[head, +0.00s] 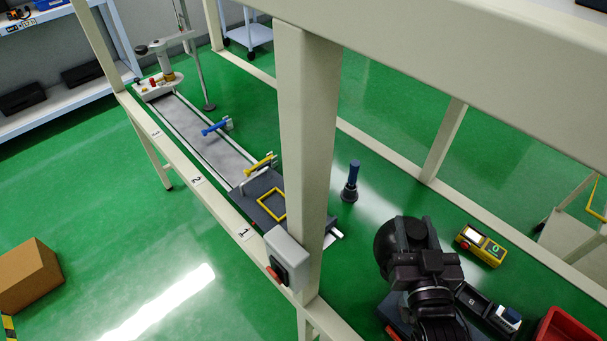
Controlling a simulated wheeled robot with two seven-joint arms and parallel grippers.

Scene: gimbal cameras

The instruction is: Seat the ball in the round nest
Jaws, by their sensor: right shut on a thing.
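My right gripper (414,236) is at the lower right, its black arm coming up from the bottom edge. It is shut on the ball (384,242), which shows as a dark round shape at the left side of the jaws, partly covered by them. I cannot make out the round nest; it may be hidden behind my gripper and arm. My left gripper is not in view.
A cream frame post (305,150) with a grey switch box (288,258) stands left of my gripper. A blue-handled tool (351,182) stands upright beyond.

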